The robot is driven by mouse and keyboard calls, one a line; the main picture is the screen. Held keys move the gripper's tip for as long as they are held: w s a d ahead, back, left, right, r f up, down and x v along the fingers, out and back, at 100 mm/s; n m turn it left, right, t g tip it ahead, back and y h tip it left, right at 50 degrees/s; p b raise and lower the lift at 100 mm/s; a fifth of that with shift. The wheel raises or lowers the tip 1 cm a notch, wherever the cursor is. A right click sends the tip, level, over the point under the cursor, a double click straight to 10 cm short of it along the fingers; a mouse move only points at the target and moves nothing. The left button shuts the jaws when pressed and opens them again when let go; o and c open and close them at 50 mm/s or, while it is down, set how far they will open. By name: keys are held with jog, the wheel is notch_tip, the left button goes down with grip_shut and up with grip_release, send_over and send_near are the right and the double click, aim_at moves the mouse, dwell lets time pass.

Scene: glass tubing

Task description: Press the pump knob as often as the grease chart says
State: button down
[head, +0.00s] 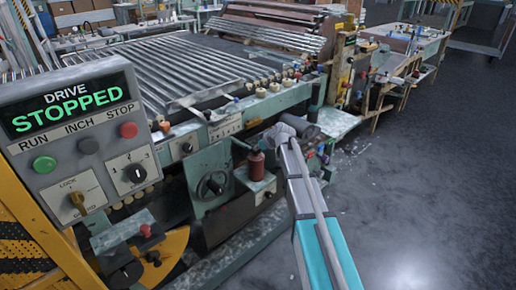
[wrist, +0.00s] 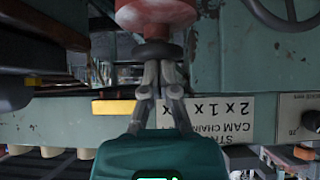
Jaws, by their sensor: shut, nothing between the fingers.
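The red pump (head: 256,167) stands on the machine's front with a dark knob on top. In the wrist view, which looks upside down, the red pump body (wrist: 152,14) is at the top edge and its black round knob (wrist: 156,49) is below it. My gripper (wrist: 160,64) is shut and empty, its fingertips at the knob; I cannot tell whether they touch it. A white chart (wrist: 238,118) on the green panel appears inverted, with "CAM CHAIN" and "2 x 1 x" legible; the rest is hidden behind my gripper.
A control box (head: 78,130) at left reads "DRIVE STOPPED", with green, black and red buttons. A handwheel (head: 212,186) is left of the pump. A red knob (head: 146,231) sits lower left. The floor (head: 420,200) at right is clear.

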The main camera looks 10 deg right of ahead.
aim_at(258, 151)
jog(key=shift+r, duration=0.1)
notch_tip(258, 151, up, 4)
jog(key=p, duration=0.4)
jog(key=shift+r+p, duration=0.2)
jog(key=shift+p, duration=0.2)
jog(key=p+v, duration=0.6)
jog(key=v, duration=0.3)
jog(key=shift+s, duration=0.3)
jog(key=shift+d, duration=0.15)
jog(key=s+r+m+g+h+p, duration=0.1)
jog(key=s+m+g+h+p, duration=0.1)
jog(key=s, duration=1.2)
jog(key=s+d+r+m+g+h+p, duration=0.1)
jog(key=s+m+g+h+p, duration=0.2)
jog(key=s, duration=1.2)
jog(key=m+g+p, duration=0.2)
jog(key=p, duration=0.1)
jog(key=shift+s+d+r, duration=0.2)
jog(key=shift+d+r, duration=0.05)
jog(key=shift+r, duration=0.1)
jog(key=shift+s, duration=0.1)
